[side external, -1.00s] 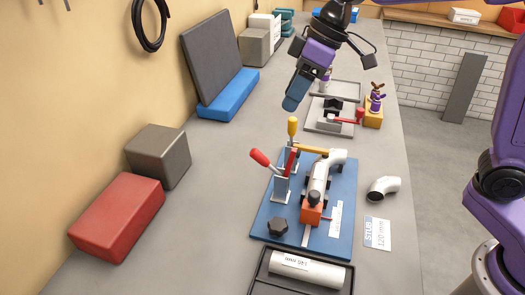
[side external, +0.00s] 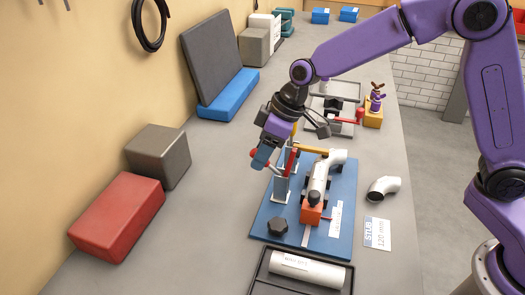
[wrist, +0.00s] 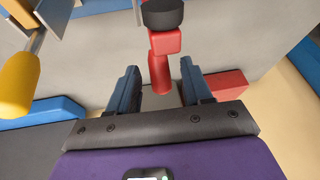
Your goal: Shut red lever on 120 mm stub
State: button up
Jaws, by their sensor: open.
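The red lever (side external: 253,153) belongs to an upright toggle clamp on the blue fixture board (side external: 268,222). Its red grip leans up and to the left, mostly hidden by my gripper in the side view. My gripper (side external: 261,160) is open at that grip. In the wrist view the red grip (wrist: 160,72) lies between the two spread fingers of my gripper (wrist: 160,80), with a visible gap on each side. A white pipe (side external: 320,176) lies in the fixture right of the clamp. A card (side external: 377,233) beside the board reads "STUB 120 mm".
A yellow lever (wrist: 18,85) stands close to the left of my gripper in the wrist view. A white elbow (side external: 384,187) lies right of the board. A black tray (side external: 262,280) holds a white tube in front. Red and grey blocks (side external: 118,217) stand at left.

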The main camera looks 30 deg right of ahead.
jog(key=shift+f, duration=0.15)
grip_shut()
jog(key=shift+s+d+r+t+y, duration=0.2)
jog(key=shift+s+r+t+y, duration=0.1)
jog(key=shift+t+y, duration=0.2)
jog(key=shift+s+d+r+t+y, duration=0.15)
jog(key=shift+s+t+y, duration=0.15)
jog(key=shift+t+y, duration=0.15)
grip_release()
jog(key=shift+d, duration=0.15)
jog(key=shift+r, duration=0.15)
jog(key=v, duration=1.7)
jog(key=shift+d, duration=0.25)
jog(key=shift+s, duration=0.15)
jog(key=shift+c, duration=0.2)
